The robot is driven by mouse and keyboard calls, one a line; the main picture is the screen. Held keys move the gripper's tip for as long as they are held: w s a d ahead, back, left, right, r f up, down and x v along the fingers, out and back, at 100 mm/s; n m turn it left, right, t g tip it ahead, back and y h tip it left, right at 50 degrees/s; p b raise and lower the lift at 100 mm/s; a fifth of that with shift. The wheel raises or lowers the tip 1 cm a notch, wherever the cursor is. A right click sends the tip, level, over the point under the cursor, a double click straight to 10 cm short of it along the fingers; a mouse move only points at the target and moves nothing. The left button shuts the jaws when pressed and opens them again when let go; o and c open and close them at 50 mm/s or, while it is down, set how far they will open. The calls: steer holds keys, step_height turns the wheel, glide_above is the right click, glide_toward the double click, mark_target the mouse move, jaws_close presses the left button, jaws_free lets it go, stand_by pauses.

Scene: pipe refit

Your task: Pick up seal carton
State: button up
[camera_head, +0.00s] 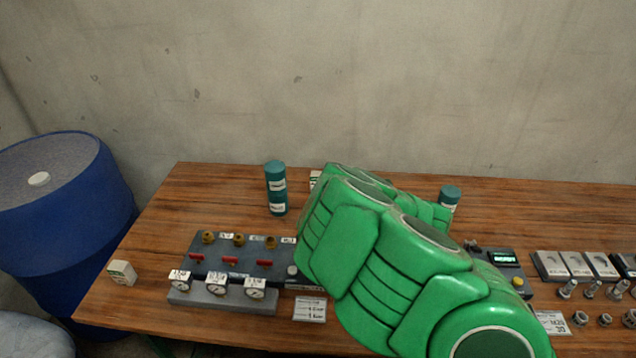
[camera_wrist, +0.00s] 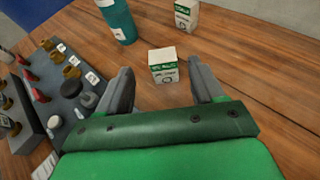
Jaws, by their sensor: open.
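In the wrist view a small white carton with green print (camera_wrist: 163,72) stands upright on the wooden table, ahead of and between the fingertips of my gripper (camera_wrist: 160,75). The jaws are open, with a finger on each side of the view and nothing held. A second similar carton (camera_wrist: 187,14) stands farther back. In the head view my green arm hides the gripper. A white carton (camera_head: 315,178) shows partly behind the arm, and another carton (camera_head: 122,273) stands at the table's left end. The print is too small to tell which is the seal carton.
A teal cylinder (camera_head: 276,188) stands behind the valve panel (camera_head: 240,256), which has gauges in front. Another teal cylinder (camera_head: 449,197) is right of my arm. A device with a display (camera_head: 498,262) and several metal parts lie at right. A blue drum (camera_head: 60,215) stands left.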

step_height(320, 180, up, 13)
steer(key=a+f+n+g+y, duration=0.1)
steer(key=a+f+g+y, duration=0.15)
steer(key=a, duration=0.65)
steer(key=a+f+n+g+y, duration=0.15)
steer(key=a+g, duration=0.25)
steer(key=a, duration=0.5)
steer(key=w+a+r+n+g+y, duration=0.2)
steer(key=a+r+n+g, duration=0.25)
steer(key=a, duration=0.45)
steer(key=w+d+r+n+g, duration=0.15)
steer(key=w+d+r, duration=0.3)
steer(key=w, duration=0.45)
steer(key=w+d+f+t+h, duration=0.2)
steer(key=w+d+f+t, duration=0.25)
steer(key=w+d, duration=0.9)
steer(key=shift+g, duration=0.4)
steer(key=f, duration=0.6)
steer(key=s+d+f, duration=0.1)
steer(key=f, duration=1.1)
steer(key=shift+s+d+f, duration=0.25)
steer(key=shift+s+d, duration=0.05)
steer(key=shift+d, duration=0.1)
steer(key=shift+a+f, duration=0.35)
steer(key=shift+s+f+x, duration=0.15)
steer(key=shift+x, duration=1.65)
steer(key=shift+s+f+x, duration=0.1)
steer(key=shift+s+x, duration=0.05)
steer(key=shift+x, duration=1.6)
steer(key=shift+d, duration=0.1)
